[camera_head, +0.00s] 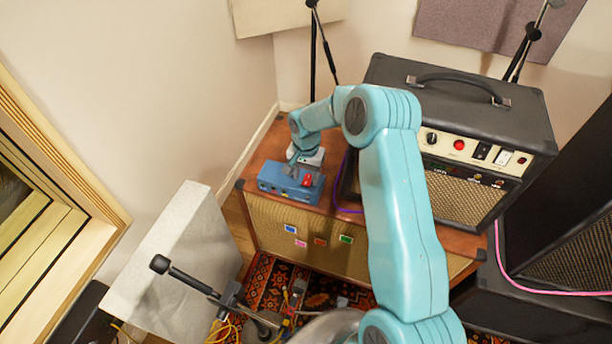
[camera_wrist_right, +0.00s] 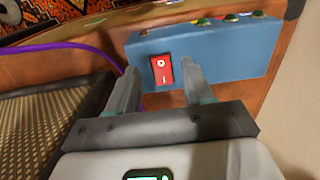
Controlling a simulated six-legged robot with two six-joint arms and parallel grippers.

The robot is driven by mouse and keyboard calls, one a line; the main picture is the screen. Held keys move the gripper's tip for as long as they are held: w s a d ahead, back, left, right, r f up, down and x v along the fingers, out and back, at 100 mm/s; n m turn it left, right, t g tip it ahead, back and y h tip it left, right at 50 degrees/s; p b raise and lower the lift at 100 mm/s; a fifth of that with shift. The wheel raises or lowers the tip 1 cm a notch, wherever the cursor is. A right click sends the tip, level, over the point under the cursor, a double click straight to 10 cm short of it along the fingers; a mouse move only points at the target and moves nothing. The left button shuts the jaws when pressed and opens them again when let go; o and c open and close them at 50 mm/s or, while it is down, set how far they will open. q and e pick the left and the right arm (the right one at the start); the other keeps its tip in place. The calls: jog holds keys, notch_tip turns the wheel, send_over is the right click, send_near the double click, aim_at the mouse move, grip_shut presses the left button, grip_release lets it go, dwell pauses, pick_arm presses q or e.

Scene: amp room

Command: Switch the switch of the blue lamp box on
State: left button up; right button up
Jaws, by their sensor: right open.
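The blue lamp box (camera_head: 270,178) sits on the left end of the wooden cabinet in the head view and fills the upper middle of the right wrist view (camera_wrist_right: 232,62). Its red rocker switch (camera_wrist_right: 162,68), marked O and I, shows between my fingertips there. The switch also shows as a red patch in the head view (camera_head: 307,180). My right gripper (camera_wrist_right: 158,82) is open and empty, with one finger on each side of the switch. I cannot tell whether the fingers touch the box. My left gripper is not in view.
A black amplifier (camera_head: 455,110) stands right of the box on the cabinet (camera_head: 262,222). A purple cable (camera_head: 340,190) runs between them. A wall rises behind.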

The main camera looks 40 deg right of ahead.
jog(key=shift+f, duration=1.05)
jog(key=shift+c, duration=0.3)
grip_shut()
jog(key=shift+w+d+g+y, duration=0.15)
jog(key=shift+d+g+y, duration=0.15)
jog(key=shift+y, duration=0.3)
jog(key=shift+f+y+b, duration=0.1)
jog(key=shift+y+b, duration=0.2)
jog(key=shift+b, duration=0.1)
jog(key=shift+d+g+y+b, duration=0.1)
jog(key=shift+g+y+b, duration=0.2)
jog(key=shift+g, duration=0.1)
jog(key=shift+r, duration=0.25)
jog(key=shift+w, duration=0.1)
